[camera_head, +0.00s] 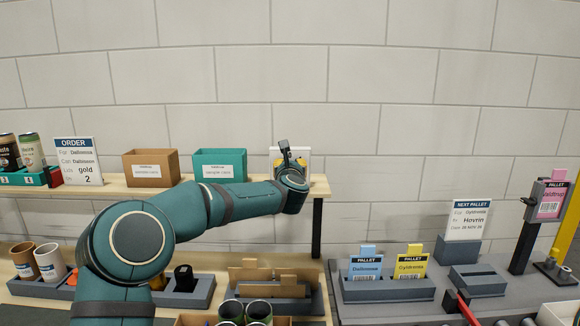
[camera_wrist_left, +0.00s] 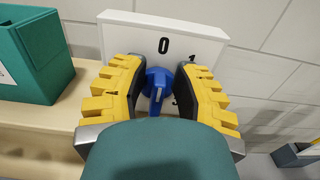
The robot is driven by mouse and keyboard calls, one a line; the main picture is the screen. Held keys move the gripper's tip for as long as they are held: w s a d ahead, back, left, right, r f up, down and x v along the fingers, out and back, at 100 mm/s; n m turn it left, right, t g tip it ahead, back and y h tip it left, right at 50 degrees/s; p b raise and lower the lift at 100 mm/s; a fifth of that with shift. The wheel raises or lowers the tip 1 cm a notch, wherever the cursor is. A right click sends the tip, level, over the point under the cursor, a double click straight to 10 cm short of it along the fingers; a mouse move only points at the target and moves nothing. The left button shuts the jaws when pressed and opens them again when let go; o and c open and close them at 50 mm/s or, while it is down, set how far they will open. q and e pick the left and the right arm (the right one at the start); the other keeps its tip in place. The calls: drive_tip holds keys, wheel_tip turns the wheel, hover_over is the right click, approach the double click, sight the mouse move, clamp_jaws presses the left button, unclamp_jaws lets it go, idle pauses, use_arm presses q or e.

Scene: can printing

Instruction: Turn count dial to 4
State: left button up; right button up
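The count dial is a white board (camera_wrist_left: 122,38) with a blue knob (camera_wrist_left: 157,84) in the left wrist view. A "0" is printed above the knob, and part of another digit shows at its lower right. The knob's raised grip stands roughly upright in the picture. My left gripper (camera_wrist_left: 160,82) has its two yellow fingers apart, one on each side of the knob; whether either touches it is unclear. In the head view the board (camera_head: 302,152) stands at the shelf's right end, largely hidden by my left gripper (camera_head: 282,160). My right gripper is not in view.
Brown (camera_head: 150,168) and teal (camera_head: 220,165) boxes stand on the shelf left of the dial; the teal one is close in the wrist view. An order card (camera_head: 78,160) stands farther left. Cans, trays and pallet cards occupy the lower benches. Right of the dial is open wall.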

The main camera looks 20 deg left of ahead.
use_arm(q)
drive_tip(key=shift+s+r, duration=0.1)
drive_tip(key=shift+s, duration=0.05)
clamp_jaws()
